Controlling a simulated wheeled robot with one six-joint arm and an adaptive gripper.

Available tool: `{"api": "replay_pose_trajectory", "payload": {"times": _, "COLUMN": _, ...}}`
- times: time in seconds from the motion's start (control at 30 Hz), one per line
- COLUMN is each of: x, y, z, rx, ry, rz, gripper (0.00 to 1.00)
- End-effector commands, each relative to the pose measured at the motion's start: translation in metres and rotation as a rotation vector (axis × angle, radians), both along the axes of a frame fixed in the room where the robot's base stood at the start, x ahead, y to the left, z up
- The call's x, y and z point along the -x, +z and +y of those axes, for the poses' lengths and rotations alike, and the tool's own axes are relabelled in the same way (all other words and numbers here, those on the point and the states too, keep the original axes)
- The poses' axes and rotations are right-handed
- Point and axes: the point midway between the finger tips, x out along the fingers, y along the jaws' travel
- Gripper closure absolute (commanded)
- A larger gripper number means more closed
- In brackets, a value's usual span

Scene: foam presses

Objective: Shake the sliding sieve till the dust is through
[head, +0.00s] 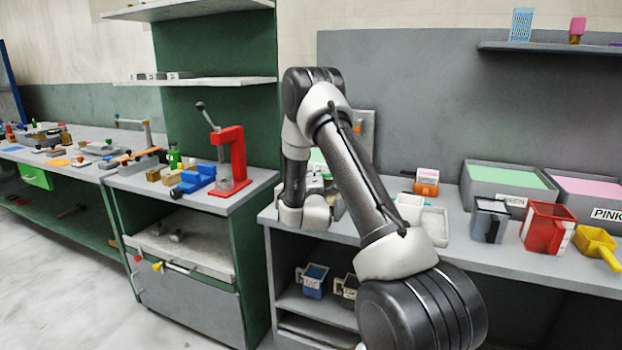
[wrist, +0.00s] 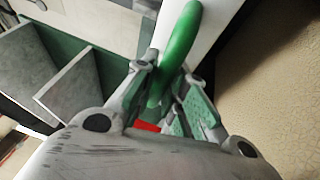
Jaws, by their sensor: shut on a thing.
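In the wrist view my gripper (wrist: 167,88) is shut on a curved green handle (wrist: 181,42), which stands out between the two fingers. I take this for the sieve's handle; the sieve itself cannot be made out clearly. A pale flat surface (wrist: 228,22) lies beside the handle. In the head view my arm covers the gripper and most of what it holds, and only a little light green (head: 318,158) shows behind the arm. Whether dust lies on the sieve cannot be seen.
On the bench right of my arm stand a white tray (head: 435,226), a dark grey scoop (head: 490,219), a red jug (head: 547,228), a yellow scoop (head: 596,244) and a green-filled bin (head: 510,182). A red press (head: 232,160) stands on the left bench.

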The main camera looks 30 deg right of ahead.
Motion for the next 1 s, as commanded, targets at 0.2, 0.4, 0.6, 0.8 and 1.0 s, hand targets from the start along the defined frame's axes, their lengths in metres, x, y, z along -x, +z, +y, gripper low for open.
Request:
{"api": "replay_pose_trajectory", "payload": {"times": 0.2, "x": -0.001, "y": 0.001, "z": -0.001, "rx": 0.0, "ry": -0.001, "rz": -0.002, "gripper": 1.0}}
{"api": "replay_pose_trajectory", "payload": {"times": 0.4, "x": -0.001, "y": 0.001, "z": -0.001, "rx": 0.0, "ry": -0.001, "rz": -0.002, "gripper": 0.65}}
{"api": "replay_pose_trajectory", "payload": {"times": 0.6, "x": -0.001, "y": 0.001, "z": -0.001, "rx": 0.0, "ry": -0.001, "rz": -0.002, "gripper": 0.65}}
{"api": "replay_pose_trajectory", "payload": {"times": 0.8, "x": 0.012, "y": -0.002, "z": 0.007, "rx": 0.0, "ry": 0.0, "rz": 0.001, "gripper": 0.65}}
{"api": "replay_pose_trajectory", "payload": {"times": 1.0, "x": 0.049, "y": -0.011, "z": 0.028, "rx": 0.0, "ry": 0.001, "rz": 0.002, "gripper": 0.65}}
